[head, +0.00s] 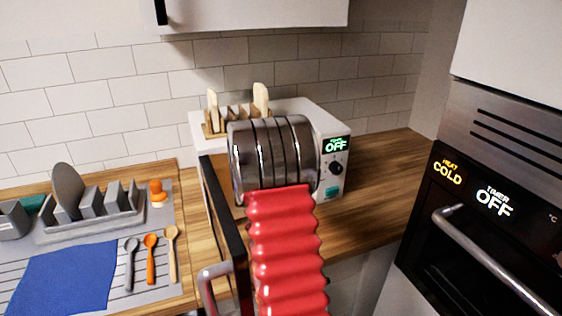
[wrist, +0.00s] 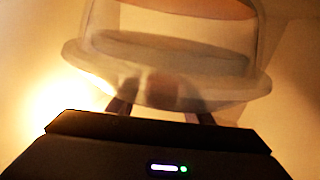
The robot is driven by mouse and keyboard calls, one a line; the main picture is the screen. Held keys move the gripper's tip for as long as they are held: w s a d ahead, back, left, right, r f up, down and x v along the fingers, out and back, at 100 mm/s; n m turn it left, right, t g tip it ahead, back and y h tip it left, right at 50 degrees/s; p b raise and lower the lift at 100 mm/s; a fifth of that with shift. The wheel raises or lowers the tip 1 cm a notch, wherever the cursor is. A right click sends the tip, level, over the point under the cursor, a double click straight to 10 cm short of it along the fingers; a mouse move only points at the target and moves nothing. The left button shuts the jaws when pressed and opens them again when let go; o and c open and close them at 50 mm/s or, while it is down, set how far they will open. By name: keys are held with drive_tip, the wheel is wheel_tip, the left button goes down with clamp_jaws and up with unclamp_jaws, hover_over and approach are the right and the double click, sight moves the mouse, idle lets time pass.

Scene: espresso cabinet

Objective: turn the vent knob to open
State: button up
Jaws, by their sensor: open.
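In the wrist view my gripper (wrist: 162,106) is open. Its two dark fingers are spread at the near rim of a clear, see-through container (wrist: 165,52). A small brownish, blurred knob-like piece (wrist: 162,90) shows at that rim between the fingers. I cannot tell whether it is the vent knob, nor whether the fingers touch it. In the head view my gripper is hidden behind my own arm, which reaches to the open front of a white microwave (head: 300,106). A dark round knob (head: 336,168) is on the microwave's control panel, under a display reading OFF.
The microwave's door (head: 226,212) stands open at the left. A toast rack (head: 228,118) with bread stands on top. At left are a dish rack (head: 95,217), a blue cloth (head: 62,280) and spoons. An oven (head: 480,215) is at right. The wooden counter (head: 385,170) between is clear.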

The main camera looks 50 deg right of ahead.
drive_tip(key=shift+w+a+n+t+y, duration=0.15)
drive_tip(key=shift+a+n+t+y, duration=0.05)
drive_tip(key=shift+n+t+y, duration=0.8)
drive_tip(key=shift+w+a+n+t+y, duration=0.2)
drive_tip(key=shift+n+t+y, duration=0.6)
drive_tip(key=shift+y, duration=0.4)
drive_tip(key=shift+w+a+n+t+y, duration=0.1)
drive_tip(key=shift+a+n+t+y, duration=0.1)
drive_tip(key=shift+n+y, duration=0.25)
drive_tip(key=shift+a+n+t+y, duration=0.1)
drive_tip(key=shift+n+t+y, duration=0.1)
drive_tip(key=shift+n+y, duration=0.25)
drive_tip(key=shift+y, duration=0.4)
drive_tip(key=v, duration=1.4)
drive_tip(key=shift+s+d+r+m+g+h, duration=0.1)
drive_tip(key=shift+s+d+m+g+h, duration=0.3)
drive_tip(key=shift+d+h, duration=0.5)
drive_tip(key=shift+s+d+r+m+g+h, duration=0.1)
drive_tip(key=shift+s+d+m+g+h, duration=0.25)
drive_tip(key=shift+d+h, duration=0.55)
drive_tip(key=shift+s+d+r+m+g+h, duration=0.15)
drive_tip(key=shift+s+d+m+g+h, duration=0.15)
drive_tip(key=shift+d+m+h, duration=0.4)
drive_tip(key=shift+d, duration=0.2)
drive_tip(key=shift+n, duration=0.25)
